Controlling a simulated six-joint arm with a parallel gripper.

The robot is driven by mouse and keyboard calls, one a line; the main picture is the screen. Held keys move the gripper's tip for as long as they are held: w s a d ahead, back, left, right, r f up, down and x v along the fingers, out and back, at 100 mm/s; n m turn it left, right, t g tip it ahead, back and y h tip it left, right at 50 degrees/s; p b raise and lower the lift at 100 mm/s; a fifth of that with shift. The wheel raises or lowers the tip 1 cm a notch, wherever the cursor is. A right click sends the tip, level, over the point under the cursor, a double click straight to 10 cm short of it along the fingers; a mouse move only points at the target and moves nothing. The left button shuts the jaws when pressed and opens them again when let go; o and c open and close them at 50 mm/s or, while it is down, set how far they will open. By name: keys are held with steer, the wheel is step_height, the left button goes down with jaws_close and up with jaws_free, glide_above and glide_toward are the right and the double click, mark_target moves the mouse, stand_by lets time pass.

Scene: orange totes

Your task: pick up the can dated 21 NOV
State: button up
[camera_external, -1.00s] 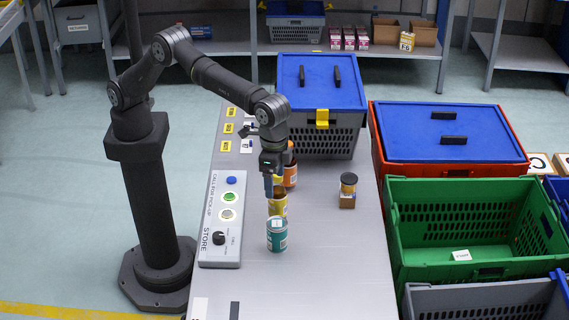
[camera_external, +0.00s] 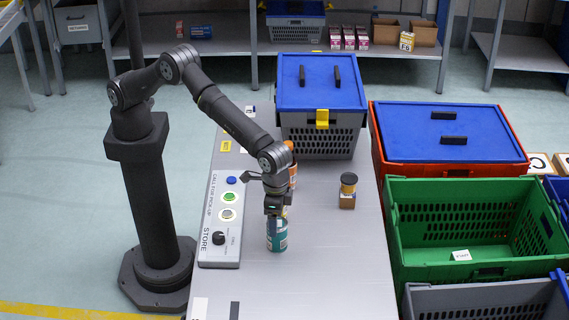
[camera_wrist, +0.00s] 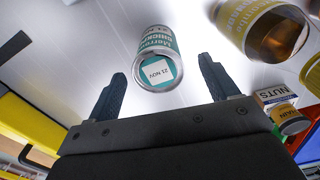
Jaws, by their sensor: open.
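The teal-labelled can (camera_external: 277,238) stands upright near the front of the bench. In the wrist view my gripper (camera_wrist: 163,84) is open, with nothing between the fingers. I cannot tell whether the fingertips reach beside the can.
An amber container with a yellow label (camera_wrist: 262,25) is close beside the can. An orange container (camera_external: 293,172) stands behind my gripper. A small box marked NUTS (camera_wrist: 280,97) shows right. The control panel (camera_external: 222,220) lies left; the bench front (camera_external: 310,290) is clear.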

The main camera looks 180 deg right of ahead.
mark_target(277, 245)
step_height(277, 245, down, 5)
steer(key=shift+w+a+f, duration=0.1)
steer(key=shift+w, duration=0.05)
steer(key=c, duration=1.3)
